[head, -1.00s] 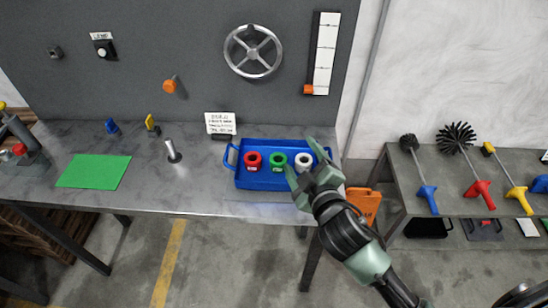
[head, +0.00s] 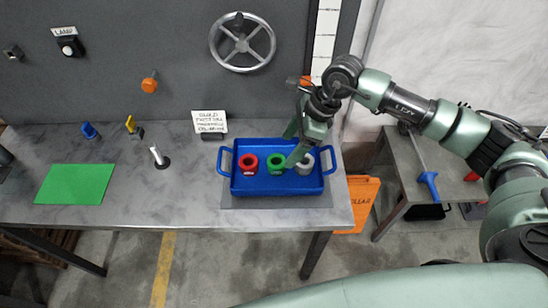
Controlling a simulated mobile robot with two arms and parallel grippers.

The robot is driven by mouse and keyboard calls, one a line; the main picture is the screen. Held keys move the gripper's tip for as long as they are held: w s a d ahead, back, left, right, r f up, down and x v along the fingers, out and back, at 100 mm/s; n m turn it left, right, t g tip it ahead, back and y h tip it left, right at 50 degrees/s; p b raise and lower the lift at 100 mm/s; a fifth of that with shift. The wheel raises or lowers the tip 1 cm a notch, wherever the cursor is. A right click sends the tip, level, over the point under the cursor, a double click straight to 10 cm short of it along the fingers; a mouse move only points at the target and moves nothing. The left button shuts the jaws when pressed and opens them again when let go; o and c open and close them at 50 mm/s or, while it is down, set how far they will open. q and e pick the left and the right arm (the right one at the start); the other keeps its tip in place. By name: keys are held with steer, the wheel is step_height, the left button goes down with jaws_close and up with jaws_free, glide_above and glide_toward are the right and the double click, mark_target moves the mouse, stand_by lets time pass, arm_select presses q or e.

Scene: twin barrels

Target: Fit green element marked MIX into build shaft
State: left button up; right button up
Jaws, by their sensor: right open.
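A blue tray (head: 275,185) with two side handles stands on the right part of the metal table. In it stand a red element (head: 248,163), a green element (head: 275,163) and a white-grey element (head: 305,163) in a row. The lettering on the green one is too small to read. My left gripper is not in view.
A green mat (head: 75,184) lies on the left of the table. A sign (head: 209,122) stands behind the tray. A handwheel (head: 242,42) and an orange knob (head: 149,85) are on the back panel. The tabletop between shaft and tray is clear.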

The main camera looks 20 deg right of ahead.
mark_target(276, 161)
steer(key=shift+f, duration=0.35)
steer(key=p+x, duration=0.1)
steer(key=x, duration=0.2)
steer(key=a+p+x, duration=0.1)
steer(key=p+x, duration=0.1)
steer(key=x, duration=0.1)
steer(key=shift+a+r, duration=0.1)
steer(key=shift+a, duration=0.05)
steer(key=shift+f, duration=0.3)
jaws_close()
steer(key=shift+w+r, duration=0.1)
